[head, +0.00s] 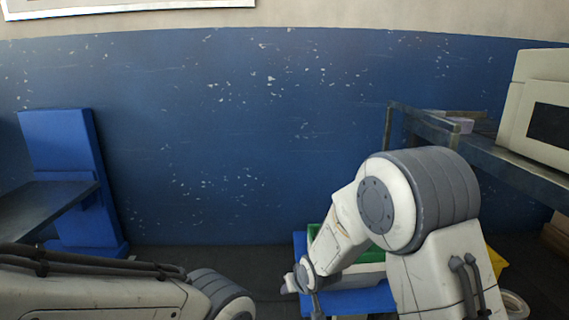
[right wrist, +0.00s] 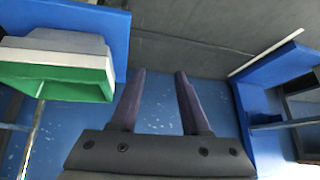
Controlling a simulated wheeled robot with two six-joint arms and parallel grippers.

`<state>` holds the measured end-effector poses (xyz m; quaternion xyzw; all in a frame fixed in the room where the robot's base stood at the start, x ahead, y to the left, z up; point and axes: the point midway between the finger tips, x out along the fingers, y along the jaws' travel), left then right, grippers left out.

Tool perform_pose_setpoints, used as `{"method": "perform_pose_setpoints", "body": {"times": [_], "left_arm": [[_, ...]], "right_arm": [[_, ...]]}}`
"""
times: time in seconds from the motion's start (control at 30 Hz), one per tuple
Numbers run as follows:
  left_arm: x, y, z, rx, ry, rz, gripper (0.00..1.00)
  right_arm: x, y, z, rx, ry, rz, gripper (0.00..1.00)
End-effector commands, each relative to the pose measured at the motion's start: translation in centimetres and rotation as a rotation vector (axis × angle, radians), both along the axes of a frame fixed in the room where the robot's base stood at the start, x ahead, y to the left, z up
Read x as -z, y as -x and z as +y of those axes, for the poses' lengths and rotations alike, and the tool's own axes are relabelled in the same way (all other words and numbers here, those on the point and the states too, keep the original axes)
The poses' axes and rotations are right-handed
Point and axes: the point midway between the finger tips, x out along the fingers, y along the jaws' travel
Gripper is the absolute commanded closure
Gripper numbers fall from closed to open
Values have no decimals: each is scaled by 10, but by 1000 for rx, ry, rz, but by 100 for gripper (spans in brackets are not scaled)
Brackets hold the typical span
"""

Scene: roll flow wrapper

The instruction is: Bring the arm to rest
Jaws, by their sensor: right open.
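In the head view my right arm rises at the lower right, bent at a large joint, with its forearm reaching down and left. Its gripper is mostly hidden there. In the right wrist view my right gripper (right wrist: 158,100) is open, with its two dark fingers apart and nothing between them. My left arm lies low at the lower left of the head view, and its gripper is out of the picture.
A green and white bin (right wrist: 60,88) is left of the right gripper, by a blue surface (head: 364,300). A metal bench (head: 520,170) carries a beige machine (head: 540,105) at right. A blue stand (head: 62,150) with a dark shelf (head: 45,205) is at left, before a blue wall (head: 250,130).

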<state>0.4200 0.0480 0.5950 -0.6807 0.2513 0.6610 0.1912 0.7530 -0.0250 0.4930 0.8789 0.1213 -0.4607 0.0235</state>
Motion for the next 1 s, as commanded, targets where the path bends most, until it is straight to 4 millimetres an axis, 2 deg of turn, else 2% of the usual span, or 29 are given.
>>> {"method": "perform_pose_setpoints", "body": {"times": [0.03,0.17,0.2,0.3,0.4,0.6,0.7,1.0], "left_arm": [[-10,0,0,0,0,0,35],[-22,0,0,0,0,0,35],[-25,0,0,0,0,0,35],[-32,0,0,0,0,0,35],[-38,0,0,0,0,0,35],[-48,0,0,0,0,0,35],[-57,0,0,0,-1,1,35],[-128,0,0,0,0,0,35]], "right_arm": [[-30,27,10,-39,19,34,54],[-75,104,20,-131,79,159,54],[-87,129,20,-162,97,197,54],[-110,185,16,-230,134,281,54],[-126,232,8,-290,166,351,54],[-149,308,-13,-396,218,465,54],[-161,339,-25,-443,240,514,54],[-231,333,-23,-432,238,512,54]]}}
